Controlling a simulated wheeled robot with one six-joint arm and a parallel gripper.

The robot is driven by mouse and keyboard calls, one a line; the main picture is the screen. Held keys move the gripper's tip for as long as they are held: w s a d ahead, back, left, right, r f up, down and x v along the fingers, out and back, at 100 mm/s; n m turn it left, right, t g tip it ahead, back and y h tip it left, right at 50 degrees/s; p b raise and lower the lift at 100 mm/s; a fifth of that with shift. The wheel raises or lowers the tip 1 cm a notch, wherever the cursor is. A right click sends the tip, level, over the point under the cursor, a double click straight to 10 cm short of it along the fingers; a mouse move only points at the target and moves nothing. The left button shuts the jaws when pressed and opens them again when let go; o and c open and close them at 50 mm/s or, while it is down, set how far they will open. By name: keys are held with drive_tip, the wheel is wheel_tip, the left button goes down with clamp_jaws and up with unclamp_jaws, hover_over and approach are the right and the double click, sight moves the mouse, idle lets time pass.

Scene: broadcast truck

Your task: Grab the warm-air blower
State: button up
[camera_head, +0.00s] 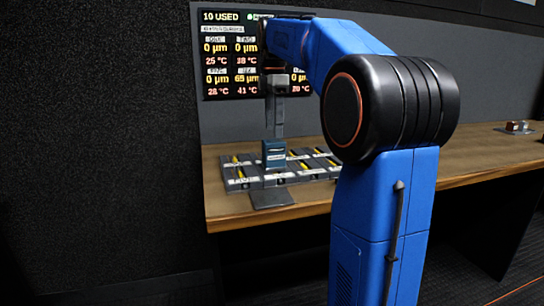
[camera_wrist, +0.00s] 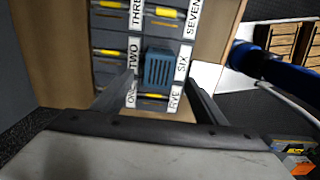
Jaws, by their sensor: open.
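A small blue box with a slotted grille, which I take to be the warm-air blower (camera_wrist: 159,68), sits among the labelled slots in the wrist view. In the head view the blue box (camera_head: 274,155) stands upright over the front part of the slot rack. My gripper (camera_wrist: 160,82) is open, with one dark finger on each side of the blue box in the wrist picture. I cannot tell whether the fingers are level with the box or above it. No contact shows. In the head view my arm partly hides the area behind it.
The slot rack (camera_head: 238,186) holds several slots with yellow-marked items and number labels. It lies on a wooden desk (camera_head: 470,160). A wall screen (camera_head: 225,60) with readings stands behind. A small object (camera_head: 516,127) lies far right. The desk between is mostly clear.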

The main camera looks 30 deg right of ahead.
sight(274, 153)
wheel_tip(274, 153, down, 10)
drive_tip(key=shift+w+f, duration=0.1)
idle(0.5)
drive_tip(key=c, duration=1.6)
drive_tip(key=shift+r, duration=0.2)
